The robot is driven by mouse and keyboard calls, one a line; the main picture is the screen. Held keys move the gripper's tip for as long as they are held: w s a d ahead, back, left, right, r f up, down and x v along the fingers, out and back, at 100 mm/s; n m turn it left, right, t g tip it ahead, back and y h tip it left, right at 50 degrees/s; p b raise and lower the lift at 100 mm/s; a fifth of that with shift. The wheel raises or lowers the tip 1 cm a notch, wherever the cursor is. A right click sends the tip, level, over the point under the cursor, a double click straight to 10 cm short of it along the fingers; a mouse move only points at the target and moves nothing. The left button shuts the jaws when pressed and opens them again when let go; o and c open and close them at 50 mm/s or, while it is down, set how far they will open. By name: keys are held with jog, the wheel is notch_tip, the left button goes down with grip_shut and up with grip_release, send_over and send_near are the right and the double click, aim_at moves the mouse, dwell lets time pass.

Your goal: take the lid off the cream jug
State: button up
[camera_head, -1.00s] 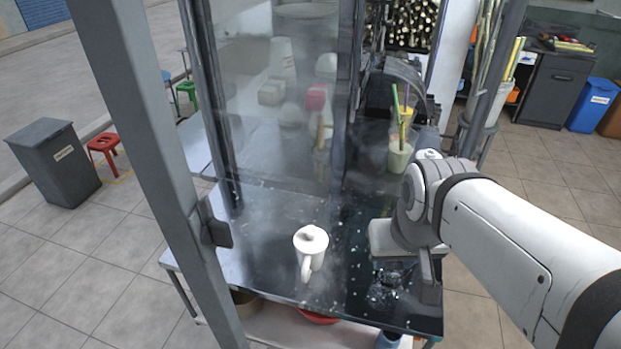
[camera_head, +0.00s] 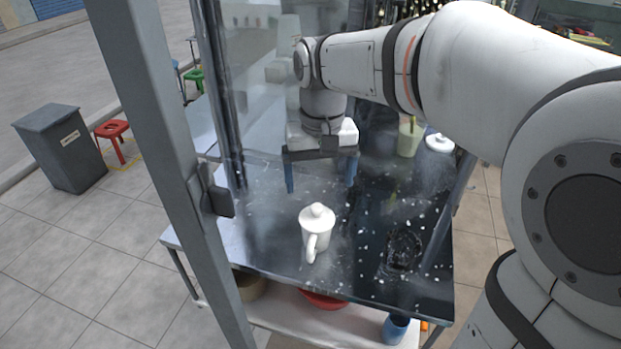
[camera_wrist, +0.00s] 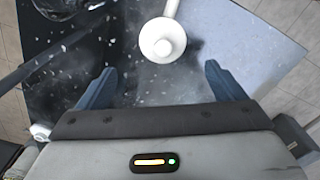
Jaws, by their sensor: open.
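The white cream jug (camera_head: 316,240) stands upright on the dark speckled tabletop, its handle toward the front edge. Its round white lid (camera_head: 318,213) with a knob sits on top. The lid also shows from above in the wrist view (camera_wrist: 162,41), where it hides most of the jug; a white handle reaches up from it. My gripper (camera_head: 322,187) is open and empty above the table, behind the jug in the head view. In the wrist view my blue fingers (camera_wrist: 163,80) are spread wide, and the lid lies beyond their tips, roughly centred between them.
A glass panel and grey post (camera_head: 172,150) stand on the left. A glass of pale green drink (camera_head: 410,137) and a white round object (camera_head: 439,143) are at the back right. A dark round item (camera_head: 404,248) lies right of the jug.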

aim_at(317, 206)
jog(key=shift+w+a+f, duration=0.25)
jog(key=shift+a+f, duration=0.05)
jog(key=shift+a, duration=0.05)
jog(key=shift+f, duration=0.35)
jog(key=f, duration=0.5)
jog(key=shift+s+d+f+p, duration=0.15)
jog(key=shift+s+f+p, duration=0.15)
jog(key=shift+s, duration=0.1)
jog(key=shift+f, duration=0.5)
jog(key=shift+c, duration=0.6)
jog(key=c, duration=0.9)
